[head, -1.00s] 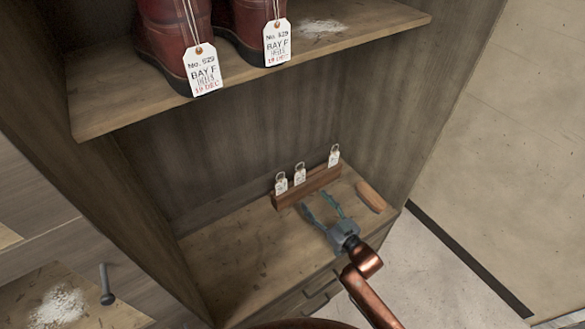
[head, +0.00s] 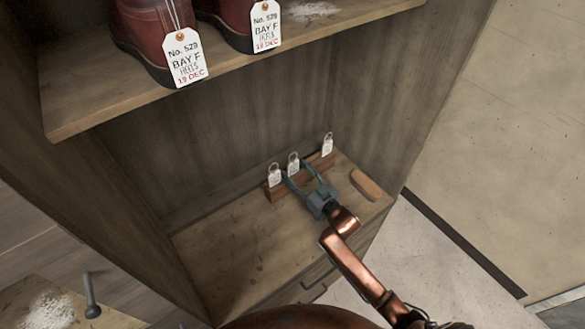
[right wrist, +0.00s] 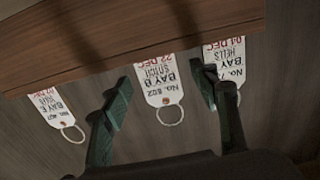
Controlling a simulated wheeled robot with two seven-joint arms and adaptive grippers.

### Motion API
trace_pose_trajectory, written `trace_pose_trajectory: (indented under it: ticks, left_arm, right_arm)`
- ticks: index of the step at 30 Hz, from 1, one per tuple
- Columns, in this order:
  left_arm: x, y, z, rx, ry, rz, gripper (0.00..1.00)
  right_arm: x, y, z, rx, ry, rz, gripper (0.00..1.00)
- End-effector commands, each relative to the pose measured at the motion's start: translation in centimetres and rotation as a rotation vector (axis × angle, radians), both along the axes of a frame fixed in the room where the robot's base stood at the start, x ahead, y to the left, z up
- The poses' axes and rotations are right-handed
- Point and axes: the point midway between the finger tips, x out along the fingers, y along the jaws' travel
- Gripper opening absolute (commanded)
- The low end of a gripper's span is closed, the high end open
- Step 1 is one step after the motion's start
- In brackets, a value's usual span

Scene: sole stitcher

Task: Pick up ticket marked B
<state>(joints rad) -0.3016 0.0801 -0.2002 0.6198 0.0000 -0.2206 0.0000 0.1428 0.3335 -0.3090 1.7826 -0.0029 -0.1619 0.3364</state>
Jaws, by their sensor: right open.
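Three white tickets with wire rings stand in a slotted wooden rack (head: 274,192) on the lower shelf. The middle ticket (head: 293,162) reads upside down as No. 802, BAY B, 22 DEC in the right wrist view (right wrist: 158,72). A second ticket (right wrist: 57,97) there reads BAY E, and the third (right wrist: 229,58) is partly covered by a finger. My right gripper (head: 297,174) is open at the rack. In the right wrist view its green fingers (right wrist: 161,88) lie either side of the BAY B ticket, with visible gaps. My left gripper is out of view.
A brown oval-ended block (head: 367,185) lies right of the rack, close to my right gripper. The cabinet's side wall rises beyond it. Red boots (head: 147,35) with BAY F tags stand on the upper shelf (head: 90,112). The lower shelf's left part (head: 225,245) is clear.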

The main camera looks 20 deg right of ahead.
Motion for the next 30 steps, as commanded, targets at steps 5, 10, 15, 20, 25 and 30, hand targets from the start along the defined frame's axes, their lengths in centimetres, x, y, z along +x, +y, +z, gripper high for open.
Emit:
trace_pose_trajectory:
  ticks: [5,10,15,20,25,30]
  left_arm:
    - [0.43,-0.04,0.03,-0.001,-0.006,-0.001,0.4]
    - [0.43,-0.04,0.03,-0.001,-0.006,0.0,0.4]
    - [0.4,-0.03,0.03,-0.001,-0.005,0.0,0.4]
    - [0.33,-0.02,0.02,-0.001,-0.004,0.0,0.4]
    - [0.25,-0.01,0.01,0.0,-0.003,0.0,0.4]
    - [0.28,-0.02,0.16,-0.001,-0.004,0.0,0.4]
  right_arm:
    - [0.0,-0.09,0.01,0.0,0.0,-0.001,0.55]
    - [-0.02,-0.12,0.01,0.0,0.0,-0.002,0.45]
    - [-0.03,-0.16,0.01,0.0,0.0,-0.002,0.33]
    - [-0.04,-0.16,0.01,0.0,0.0,-0.002,0.22]
    - [-0.04,-0.16,0.02,0.0,0.0,-0.002,0.21]
    - [-0.03,-0.16,0.43,0.0,-0.001,-0.002,0.21]
